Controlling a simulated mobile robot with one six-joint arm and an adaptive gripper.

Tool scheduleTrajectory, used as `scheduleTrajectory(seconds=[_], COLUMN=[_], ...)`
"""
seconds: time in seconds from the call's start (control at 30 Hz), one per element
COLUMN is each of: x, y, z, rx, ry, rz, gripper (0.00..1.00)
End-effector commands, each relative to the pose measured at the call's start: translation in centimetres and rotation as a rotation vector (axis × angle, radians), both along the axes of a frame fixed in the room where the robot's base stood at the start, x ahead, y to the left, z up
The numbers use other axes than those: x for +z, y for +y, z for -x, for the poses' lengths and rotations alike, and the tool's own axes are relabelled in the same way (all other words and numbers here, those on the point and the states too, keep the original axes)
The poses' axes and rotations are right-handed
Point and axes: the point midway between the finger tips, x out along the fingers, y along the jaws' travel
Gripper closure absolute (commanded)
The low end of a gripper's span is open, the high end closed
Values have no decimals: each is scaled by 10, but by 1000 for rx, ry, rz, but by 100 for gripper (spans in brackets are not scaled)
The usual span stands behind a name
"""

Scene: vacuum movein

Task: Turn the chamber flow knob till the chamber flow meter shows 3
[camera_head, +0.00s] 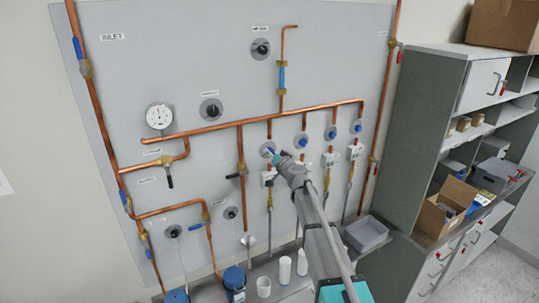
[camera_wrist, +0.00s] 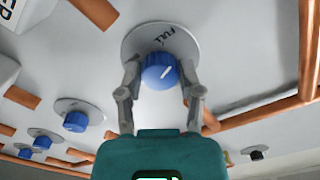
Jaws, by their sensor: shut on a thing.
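A blue knob (camera_wrist: 160,71) with a white pointer line sits on a round grey plate (camera_wrist: 143,37) printed "FULL". The pointer slants toward the picture's upper right. My gripper (camera_wrist: 159,78) has a finger on each side of the knob and is shut on it. In the head view my gripper (camera_head: 273,157) is at the leftmost knob (camera_head: 266,148) of the blue row, partly covering it. A white meter box (camera_head: 267,178) sits below that knob, partly hidden by my arm. No meter reading is legible, and I cannot tell which is the chamber flow meter.
More blue knobs (camera_head: 330,133) stand to the right, above white boxes (camera_head: 355,152). Copper pipes (camera_head: 218,127) cross the grey panel. A round gauge (camera_head: 159,116) is at left. Bottles (camera_head: 284,269) and a grey bin (camera_head: 366,233) stand on the bench below. Shelves (camera_head: 425,150) are at right.

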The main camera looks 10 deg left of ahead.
Motion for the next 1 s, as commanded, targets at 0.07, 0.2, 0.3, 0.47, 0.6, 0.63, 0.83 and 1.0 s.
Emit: scheduleTrajectory(seconds=[0.07, 0.2, 0.3, 0.47, 0.6, 0.63, 0.83, 1.0], x=[0, 0, 0, 0, 0, 0, 0, 0], y=[1, 1, 0, 0, 0, -1, -7, -18], z=[0, 0, 0, 0, 0, 1, 11, 28], rx=[2, 1, 1, 0, -1, -1, -1, -1], ry=[0, 0, 0, 1, 0, 0, 0, 1], rz=[-1, -1, -1, -2, -2, -2, -2, -2], gripper=[41, 18, 18, 18, 18, 18, 18, 18])
